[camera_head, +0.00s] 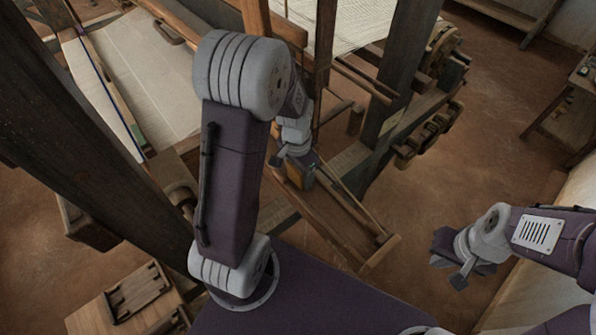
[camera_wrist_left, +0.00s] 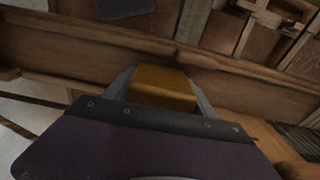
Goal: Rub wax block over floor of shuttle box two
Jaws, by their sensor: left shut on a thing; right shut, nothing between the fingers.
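My left gripper (camera_head: 302,174) is shut on a yellow-brown wax block (camera_head: 307,182). In the left wrist view the wax block (camera_wrist_left: 162,86) sits between the two grey fingers, beside a long wooden wall (camera_wrist_left: 85,40). Whether the block touches the box floor is hidden. My right gripper (camera_head: 462,256) is shut and empty, off to the right above the earth floor, clear of the loom.
The loom's dark upright post (camera_head: 400,60) stands behind the shuttle box. Woven cloth (camera_head: 145,70) stretches at the upper left, beside a thick dark beam (camera_head: 70,140). A wooden stool (camera_head: 135,300) is at the lower left. Open floor lies right of the box.

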